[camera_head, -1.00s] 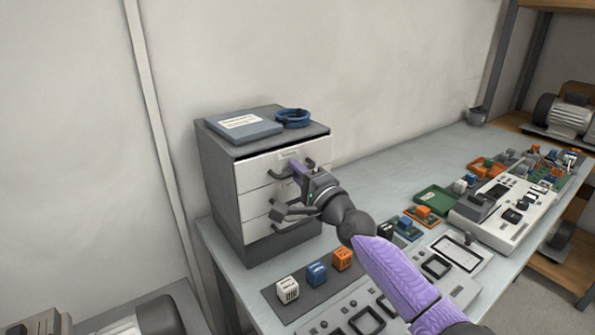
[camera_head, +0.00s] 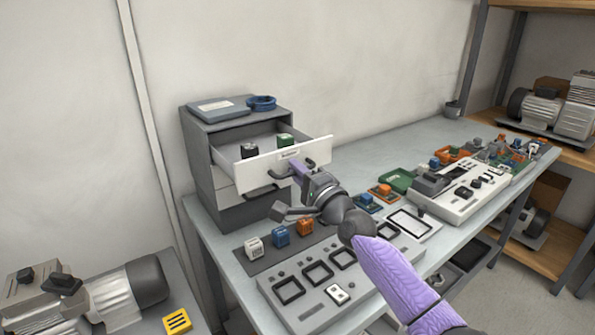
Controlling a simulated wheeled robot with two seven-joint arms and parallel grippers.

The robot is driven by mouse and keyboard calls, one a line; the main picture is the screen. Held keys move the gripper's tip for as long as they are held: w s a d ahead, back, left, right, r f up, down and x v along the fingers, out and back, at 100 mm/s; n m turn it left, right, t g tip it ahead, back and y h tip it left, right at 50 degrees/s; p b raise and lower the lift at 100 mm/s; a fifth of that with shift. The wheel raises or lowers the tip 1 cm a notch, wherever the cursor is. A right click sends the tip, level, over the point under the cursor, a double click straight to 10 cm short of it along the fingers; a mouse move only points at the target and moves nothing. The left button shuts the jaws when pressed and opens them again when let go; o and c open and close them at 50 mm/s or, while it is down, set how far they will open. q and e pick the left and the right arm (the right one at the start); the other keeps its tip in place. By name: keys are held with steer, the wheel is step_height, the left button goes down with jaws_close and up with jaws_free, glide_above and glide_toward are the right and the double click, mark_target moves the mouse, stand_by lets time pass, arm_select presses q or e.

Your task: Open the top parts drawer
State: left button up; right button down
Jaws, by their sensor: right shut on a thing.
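The top parts drawer (camera_head: 262,165) of the grey cabinet (camera_head: 199,165) is pulled well out. Its white front with a small label stands clear of the cabinet body. A black-and-white part (camera_head: 249,151) and a green part (camera_head: 285,140) show inside it. My right gripper (camera_head: 298,170) is at the drawer front, shut on the top drawer handle (camera_head: 283,172); its fingers partly hide the handle. The lower drawers are shut, partly behind my gripper and the open drawer. My left gripper is not in view.
A blue-grey binder (camera_head: 219,109) and a blue ring (camera_head: 262,103) lie on the cabinet. White, blue and orange cubes (camera_head: 280,237) stand on a dark mat below the drawer. Panels and boards crowd the bench (camera_head: 398,143) to the right.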

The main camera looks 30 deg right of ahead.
steer(key=shift+w, duration=0.35)
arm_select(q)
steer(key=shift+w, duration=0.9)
arm_select(e)
steer(key=c, duration=1)
jaws_free()
steer(key=shift+s+f, duration=0.1)
steer(key=shift+s, duration=0.25)
arm_select(q)
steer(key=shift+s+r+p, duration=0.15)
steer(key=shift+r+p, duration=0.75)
steer(key=shift+p, duration=0.05)
arm_select(e)
steer(key=v, duration=0.9)
steer(key=shift+s, duration=0.1)
steer(key=shift+f, duration=0.1)
